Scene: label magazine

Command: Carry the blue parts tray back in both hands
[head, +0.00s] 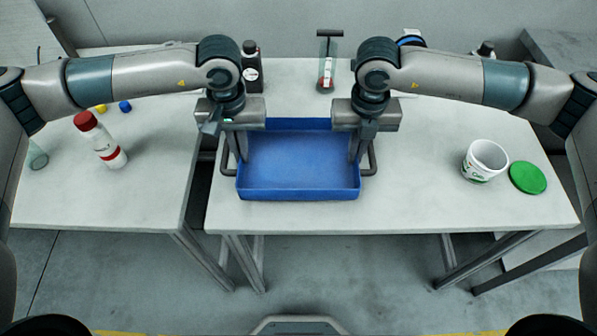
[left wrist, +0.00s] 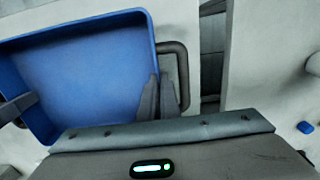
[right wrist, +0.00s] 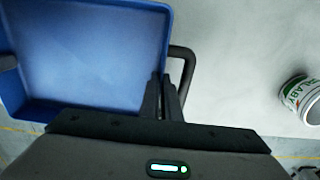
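The blue parts tray (head: 300,185) is empty and level over the front of the middle table. I cannot tell whether it touches the tabletop. It has a dark handle on each side. My left gripper (head: 242,150) is at its left side wall and my right gripper (head: 357,150) at its right side wall, both pointing down. In the left wrist view the fingers (left wrist: 158,85) are close together on the tray's rim, beside the handle (left wrist: 184,75). In the right wrist view the fingers (right wrist: 161,85) are likewise on the rim, beside the other handle (right wrist: 189,75).
A white tub (head: 482,163) and a green lid (head: 527,178) are on the right. A dark bottle (head: 252,72) and a clear container (head: 327,65) stand behind the tray. A red-capped bottle (head: 103,145) is on the left table, across a narrow gap.

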